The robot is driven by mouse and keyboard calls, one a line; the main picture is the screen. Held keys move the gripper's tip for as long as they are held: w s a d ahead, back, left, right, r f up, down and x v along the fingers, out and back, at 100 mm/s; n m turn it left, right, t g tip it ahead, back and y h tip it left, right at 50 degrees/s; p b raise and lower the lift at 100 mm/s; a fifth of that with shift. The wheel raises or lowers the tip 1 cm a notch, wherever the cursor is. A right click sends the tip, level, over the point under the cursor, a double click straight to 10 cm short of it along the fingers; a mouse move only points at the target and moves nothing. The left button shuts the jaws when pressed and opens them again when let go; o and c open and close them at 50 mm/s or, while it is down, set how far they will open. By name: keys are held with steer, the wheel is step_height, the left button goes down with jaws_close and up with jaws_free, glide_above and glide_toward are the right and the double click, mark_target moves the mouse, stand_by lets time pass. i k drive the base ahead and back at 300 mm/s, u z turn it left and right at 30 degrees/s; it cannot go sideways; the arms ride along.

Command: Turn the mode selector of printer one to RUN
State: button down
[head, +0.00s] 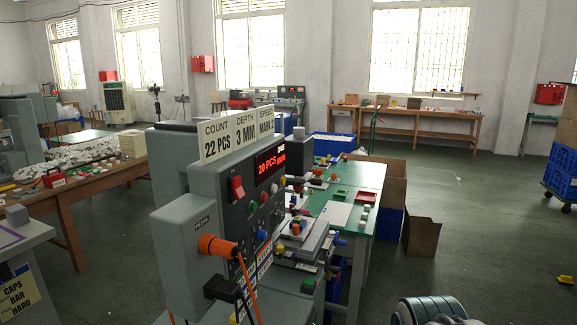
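The printer (185,180) is a grey machine in the middle, seen at an angle. Its panel has a red lit display (270,163) that seems to read 20 PCS, with small text that may say ONE. A rounded grey part of my arm shows at the bottom right edge. My gripper's fingers are not in view.
A sign (238,134) on the printer reads COUNT 22 PCS, DEPTH 3 MM. An orange plug (215,247) with cables juts from its side. A green table (368,180) with small parts stands behind, beside a cardboard box (421,237). The floor (490,215) at right is mostly clear.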

mark_target(279, 214)
steer(key=u, duration=2.45)
steer(key=k, duration=0.8)
steer(key=z, duration=1.6)
